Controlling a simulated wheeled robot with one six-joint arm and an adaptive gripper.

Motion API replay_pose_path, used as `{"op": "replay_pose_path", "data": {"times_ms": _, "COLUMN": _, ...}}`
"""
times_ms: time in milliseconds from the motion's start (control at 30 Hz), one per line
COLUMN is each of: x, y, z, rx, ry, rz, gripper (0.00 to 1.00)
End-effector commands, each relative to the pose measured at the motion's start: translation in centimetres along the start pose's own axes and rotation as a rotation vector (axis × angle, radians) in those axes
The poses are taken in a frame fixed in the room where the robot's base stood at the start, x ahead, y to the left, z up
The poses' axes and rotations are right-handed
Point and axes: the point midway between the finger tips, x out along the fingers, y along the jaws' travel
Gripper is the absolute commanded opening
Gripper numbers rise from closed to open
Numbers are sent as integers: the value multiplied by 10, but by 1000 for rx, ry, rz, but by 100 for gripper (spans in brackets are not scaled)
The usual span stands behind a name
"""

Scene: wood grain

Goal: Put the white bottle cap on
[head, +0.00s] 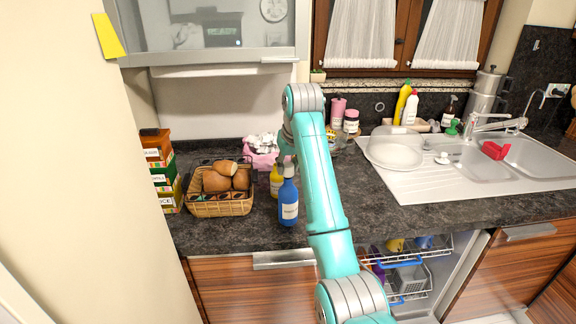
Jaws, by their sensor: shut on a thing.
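My gripper (286,157) hangs from the wrist, partly hidden by my teal arm, just above the blue spray bottle in the picture. A white bottle (410,108) stands upright at the back of the counter, beside a yellow bottle. Its top looks reddish, too small to tell whether that is a cap. No loose white cap can be picked out for certain. A small white piece (442,159) lies by the sink, and I cannot tell what it is.
A blue spray bottle (288,203) and a yellow bottle (275,181) stand near a wicker basket (221,207). A sink (476,165) with a red item (495,150) is at the right. Below, a dishwasher rack (440,274) is pulled out. The front counter strip is clear.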

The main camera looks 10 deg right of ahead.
Motion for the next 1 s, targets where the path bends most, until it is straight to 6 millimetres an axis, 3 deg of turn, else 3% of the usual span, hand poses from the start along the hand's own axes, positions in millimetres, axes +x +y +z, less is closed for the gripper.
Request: {"op": "replay_pose_path", "data": {"times_ms": 1000, "x": 17, "y": 0, "z": 7, "rx": 0, "ry": 0, "rz": 0, "gripper": 19}}
